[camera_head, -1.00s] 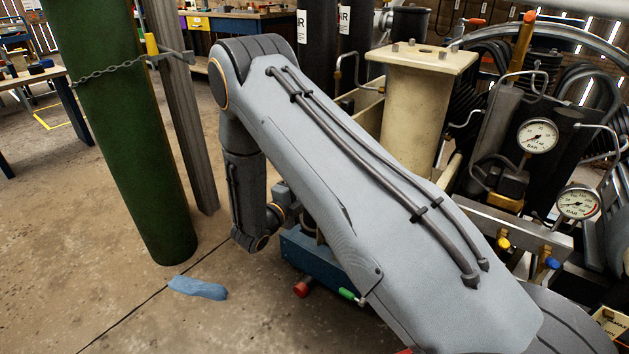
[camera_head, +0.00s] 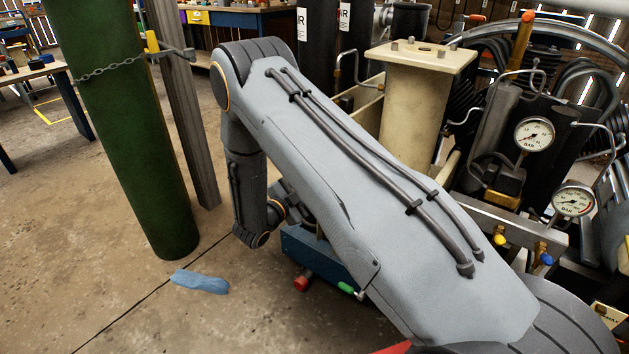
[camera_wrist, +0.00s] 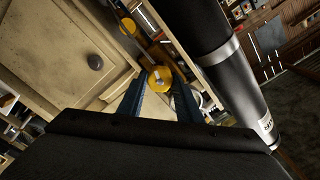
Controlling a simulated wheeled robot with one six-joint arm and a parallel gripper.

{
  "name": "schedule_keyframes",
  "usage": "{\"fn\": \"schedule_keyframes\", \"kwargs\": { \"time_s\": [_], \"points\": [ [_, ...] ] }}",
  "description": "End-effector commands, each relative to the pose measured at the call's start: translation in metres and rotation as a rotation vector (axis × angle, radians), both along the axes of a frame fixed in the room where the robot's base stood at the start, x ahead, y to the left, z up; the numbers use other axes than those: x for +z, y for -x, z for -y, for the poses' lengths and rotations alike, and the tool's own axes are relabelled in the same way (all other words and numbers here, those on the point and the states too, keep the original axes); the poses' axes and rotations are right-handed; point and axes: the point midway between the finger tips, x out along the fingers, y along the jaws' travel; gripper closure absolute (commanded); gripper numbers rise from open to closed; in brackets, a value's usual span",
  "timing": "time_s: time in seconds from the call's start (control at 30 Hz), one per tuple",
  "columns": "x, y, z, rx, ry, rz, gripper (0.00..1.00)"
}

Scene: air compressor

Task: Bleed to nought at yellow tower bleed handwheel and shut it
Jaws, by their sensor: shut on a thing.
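In the wrist view, a yellow handwheel (camera_wrist: 160,78) sits between the tips of my gripper's two blue fingers. My gripper (camera_wrist: 160,88) is shut on it. A second yellow part (camera_wrist: 128,27) shows farther up, clear of the fingers. In the head view my arm hides the gripper and this handwheel. Two round BAR gauges stand at the right, an upper one (camera_head: 534,135) and a lower one (camera_head: 573,201). Their needles are too small to read surely.
A cream cylinder with a square top plate (camera_head: 420,56) stands behind my arm. A yellow knob (camera_head: 500,240) and a blue knob (camera_head: 546,258) sit below the gauges. A green column (camera_head: 132,130) stands left. A blue cloth (camera_head: 200,282) lies on the floor. A dark cylinder (camera_wrist: 230,75) rises beside my gripper.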

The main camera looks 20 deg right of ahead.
Motion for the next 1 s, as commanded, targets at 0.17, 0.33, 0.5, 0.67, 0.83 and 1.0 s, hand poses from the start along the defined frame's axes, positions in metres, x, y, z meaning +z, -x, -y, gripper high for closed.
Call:
{"fn": "schedule_keyframes", "kwargs": {
  "time_s": [0.17,0.33,0.5,0.67,0.83,1.0],
  "points": [
    [-0.001,0.001,0.000,0.000,0.024,-0.037,0.95],
    [-0.002,0.001,0.001,-0.001,0.025,-0.038,0.54],
    [-0.001,0.001,0.001,-0.001,0.024,-0.037,0.54],
    [0.000,0.005,-0.006,0.001,0.025,-0.036,0.54],
    [0.000,0.016,-0.021,0.001,0.025,-0.037,0.54],
    [-0.001,0.027,-0.036,0.002,0.025,-0.038,0.54]
  ]
}}
